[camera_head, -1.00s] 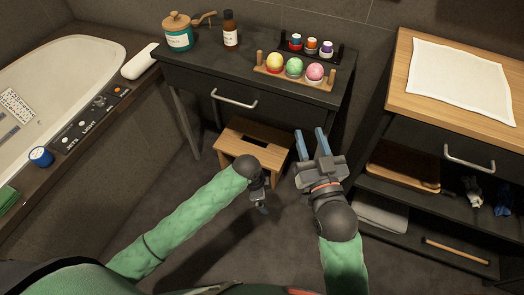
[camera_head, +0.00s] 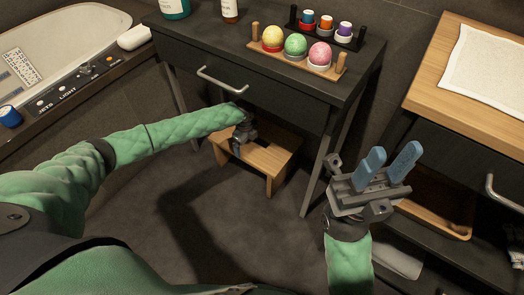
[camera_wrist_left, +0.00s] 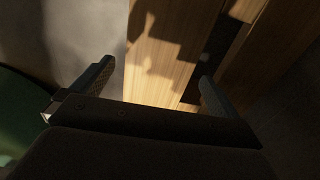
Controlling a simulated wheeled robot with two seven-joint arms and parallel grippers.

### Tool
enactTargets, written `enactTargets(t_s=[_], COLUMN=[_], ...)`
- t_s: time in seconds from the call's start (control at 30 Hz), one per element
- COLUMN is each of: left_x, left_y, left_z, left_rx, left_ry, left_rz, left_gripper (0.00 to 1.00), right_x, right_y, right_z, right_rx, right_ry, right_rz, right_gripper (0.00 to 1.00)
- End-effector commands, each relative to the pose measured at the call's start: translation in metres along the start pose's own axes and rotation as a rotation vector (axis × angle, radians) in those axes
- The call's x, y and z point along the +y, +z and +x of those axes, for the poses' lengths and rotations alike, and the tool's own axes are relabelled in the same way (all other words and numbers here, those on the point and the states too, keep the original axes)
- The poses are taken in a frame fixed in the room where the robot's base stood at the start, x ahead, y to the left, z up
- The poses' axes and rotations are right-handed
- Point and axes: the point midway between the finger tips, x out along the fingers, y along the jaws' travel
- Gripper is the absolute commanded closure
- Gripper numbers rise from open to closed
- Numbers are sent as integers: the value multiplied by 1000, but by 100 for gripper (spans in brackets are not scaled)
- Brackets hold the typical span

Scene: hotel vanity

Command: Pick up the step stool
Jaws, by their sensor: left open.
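The wooden step stool (camera_head: 268,157) stands on the floor under the dark vanity desk. My left gripper (camera_head: 238,150) is over the left part of the stool's top and covers some of it. In the left wrist view the light wooden stool (camera_wrist_left: 165,60) lies ahead of and between the spread fingers of my left gripper (camera_wrist_left: 152,80). That gripper is open and holds nothing. I cannot tell whether it touches the wood. My right gripper (camera_head: 390,163) is to the right of the stool, raised, with its blue fingers apart and empty.
The dark desk (camera_head: 290,97) overhangs the stool, with a drawer handle (camera_head: 222,80) above my left gripper. A desk leg (camera_head: 314,172) stands right of the stool. A shelf unit (camera_head: 490,100) is at the right. The floor (camera_head: 240,230) in front is clear.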

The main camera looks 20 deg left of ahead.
Motion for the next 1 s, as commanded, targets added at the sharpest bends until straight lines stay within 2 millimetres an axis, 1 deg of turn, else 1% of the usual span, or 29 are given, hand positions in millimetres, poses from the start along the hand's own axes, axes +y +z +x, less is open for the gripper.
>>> enactTargets(t_s=[0.03,0.1,0.3,0.47,0.8,0.9,1.0], left_x=[-2,-2,-1,-1,1,1,2], left_y=[5,8,8,8,8,8,8], left_z=[2,5,24,33,75,79,78], left_rx=[-4,-4,-4,-4,-4,-4,-4], left_ry=[1,2,3,2,1,1,1], left_rz=[2,4,4,4,4,5,5], left_gripper=[0,0,0,0,0,0,0], right_x=[-1,-1,-2,-3,-6,-7,-7], right_y=[-3,-5,-4,-3,0,0,1], right_z=[-2,-3,-6,-8,-26,-27,-26], right_rx=[17,28,33,34,21,15,12], right_ry=[-1,0,5,8,-7,-13,-14], right_rz=[2,5,19,28,32,30,30], right_gripper=[64,64,64,64,64,64,64])
